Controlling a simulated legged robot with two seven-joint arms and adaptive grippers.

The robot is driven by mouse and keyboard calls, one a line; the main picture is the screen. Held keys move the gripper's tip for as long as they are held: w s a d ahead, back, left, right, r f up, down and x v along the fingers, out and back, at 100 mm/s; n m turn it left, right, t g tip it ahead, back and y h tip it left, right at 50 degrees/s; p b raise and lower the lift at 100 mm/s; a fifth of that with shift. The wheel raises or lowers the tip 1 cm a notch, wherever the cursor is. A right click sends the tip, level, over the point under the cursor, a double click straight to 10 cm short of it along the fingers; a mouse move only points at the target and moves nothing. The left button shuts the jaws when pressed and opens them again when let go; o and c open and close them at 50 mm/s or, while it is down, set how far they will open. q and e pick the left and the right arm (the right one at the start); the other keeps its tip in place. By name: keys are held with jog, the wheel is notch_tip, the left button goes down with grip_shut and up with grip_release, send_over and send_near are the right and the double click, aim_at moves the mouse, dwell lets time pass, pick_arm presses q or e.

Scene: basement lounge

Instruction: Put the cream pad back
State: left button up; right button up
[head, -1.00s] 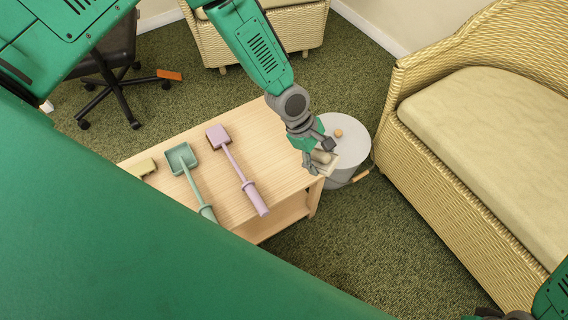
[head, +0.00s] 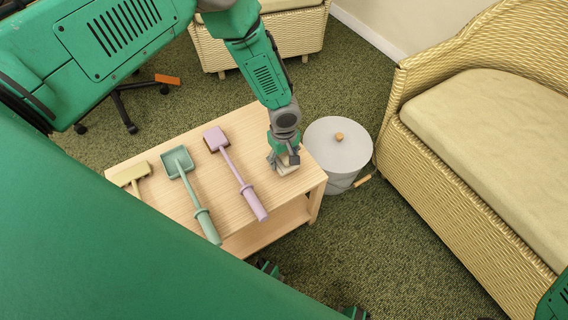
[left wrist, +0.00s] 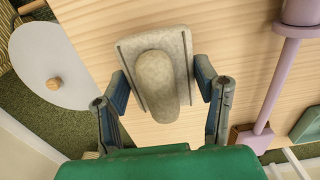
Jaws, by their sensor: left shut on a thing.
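The cream pad (head: 288,169) is a small flat block with a rounded grip on its back. My left gripper (head: 285,157) is shut on it, over the right end of the wooden table (head: 262,131). In the left wrist view the pad (left wrist: 180,45) sits between the two fingers of the left gripper (left wrist: 162,85), its grip facing the camera. The pad is at or just above the tabletop; I cannot tell whether it touches. In the head view the gripper partly hides it. My right gripper is not clearly in view.
On the table lie a purple scoop (head: 231,164), a green scoop (head: 187,180) and a yellowish tool (head: 132,173), left of the pad. A grey lidded bucket (head: 336,152) stands on the floor beyond the table's right end. A wicker sofa (head: 432,150) is at right.

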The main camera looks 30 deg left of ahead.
pick_arm(q)
notch_tip(320, 180, down, 3)
jog(key=shift+r+b, duration=0.15)
jog(key=shift+b, duration=0.25)
jog(key=shift+c, duration=0.5)
jog(key=o, duration=1.1)
jog(key=shift+r, duration=0.1)
